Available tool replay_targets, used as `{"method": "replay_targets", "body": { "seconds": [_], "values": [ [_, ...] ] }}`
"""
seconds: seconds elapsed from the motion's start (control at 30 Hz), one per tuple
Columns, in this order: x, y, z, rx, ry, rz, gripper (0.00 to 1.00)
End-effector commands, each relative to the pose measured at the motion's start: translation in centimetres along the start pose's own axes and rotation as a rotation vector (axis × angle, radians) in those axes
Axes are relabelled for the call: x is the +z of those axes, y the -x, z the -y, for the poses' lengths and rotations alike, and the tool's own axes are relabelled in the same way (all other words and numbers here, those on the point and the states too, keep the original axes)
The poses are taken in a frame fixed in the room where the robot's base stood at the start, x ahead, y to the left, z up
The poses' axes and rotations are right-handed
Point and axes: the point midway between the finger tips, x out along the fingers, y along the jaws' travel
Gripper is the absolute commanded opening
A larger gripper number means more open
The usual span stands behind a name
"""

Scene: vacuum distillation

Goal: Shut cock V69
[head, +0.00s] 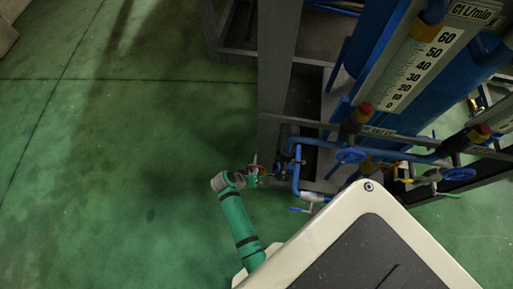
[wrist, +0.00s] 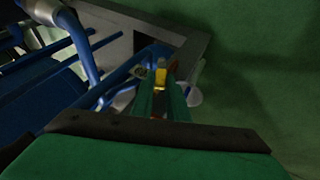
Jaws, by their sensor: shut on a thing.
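My gripper (head: 257,173) is at the end of the green arm, at the lower left corner of the grey frame. In the wrist view, my gripper (wrist: 160,95) has its two green fingers closed on a small yellow part of a cock (wrist: 161,77). The fingers hide most of this cock. In the head view it is tiny beside the blue pipework, and no V69 label can be read. A pale rounded piece (wrist: 194,96) shows just right of the fingers.
A blue pipe (head: 296,172) runs down close to the right of my gripper. Another cock with a blue lever (head: 299,209) is below it. Blue handwheels (head: 351,156) and a flow meter scale (head: 425,65) stand farther right. The green floor (head: 120,150) at left is clear.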

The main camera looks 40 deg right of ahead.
Motion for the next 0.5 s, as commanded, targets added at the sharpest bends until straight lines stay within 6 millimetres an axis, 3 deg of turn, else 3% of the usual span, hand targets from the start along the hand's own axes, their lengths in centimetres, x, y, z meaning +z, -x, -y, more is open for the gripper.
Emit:
{"method": "replay_targets", "body": {
  "seconds": [0.5],
  "values": [
    [-0.1, -0.2, 2.1, 0.298, 0.128, -0.003, 0.0]
  ]
}}
